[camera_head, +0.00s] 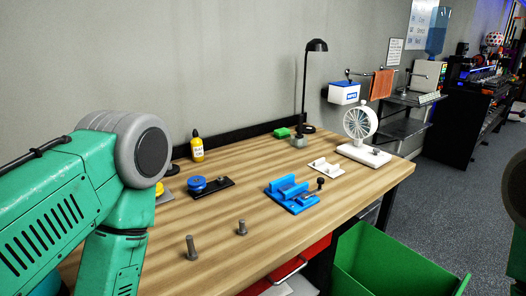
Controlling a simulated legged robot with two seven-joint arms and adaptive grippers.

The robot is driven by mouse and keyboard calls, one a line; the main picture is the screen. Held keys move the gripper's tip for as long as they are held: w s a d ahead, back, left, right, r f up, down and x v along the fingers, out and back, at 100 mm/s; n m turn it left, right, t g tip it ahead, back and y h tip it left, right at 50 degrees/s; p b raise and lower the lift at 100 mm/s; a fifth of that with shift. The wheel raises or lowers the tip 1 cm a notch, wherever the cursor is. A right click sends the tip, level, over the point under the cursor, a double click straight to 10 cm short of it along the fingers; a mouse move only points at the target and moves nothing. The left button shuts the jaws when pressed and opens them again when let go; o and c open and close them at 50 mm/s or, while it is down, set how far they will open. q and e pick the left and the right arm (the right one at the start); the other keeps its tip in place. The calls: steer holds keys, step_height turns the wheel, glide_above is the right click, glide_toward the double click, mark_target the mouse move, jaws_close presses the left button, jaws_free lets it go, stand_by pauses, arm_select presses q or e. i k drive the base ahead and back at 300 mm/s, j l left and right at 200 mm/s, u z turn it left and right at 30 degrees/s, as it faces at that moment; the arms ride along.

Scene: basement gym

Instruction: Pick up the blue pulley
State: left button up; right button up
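The blue pulley (196,184) is a small round blue piece at the left end of a flat black base plate (219,187) on the wooden workbench (245,232). My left arm comes in from the left and covers the left end of the bench. My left gripper is not in view. Only a dark rounded part and a bit of green of my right arm show at the right edge. My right gripper is not in view either.
A yellow bottle (197,150) stands behind the pulley. Two grey bolts (191,247) stand upright at the front. A blue vise-like fixture (291,194), a white fan (360,130) and a black lamp (306,90) are to the right. A green bin (385,262) stands beside the bench.

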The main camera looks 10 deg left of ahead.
mark_target(201, 184)
steer(key=i+l+u, duration=0.3)
steer(key=l, duration=0.25)
steer(key=i+l+u, duration=0.3)
steer(key=l, duration=0.4)
steer(key=i, duration=0.1)
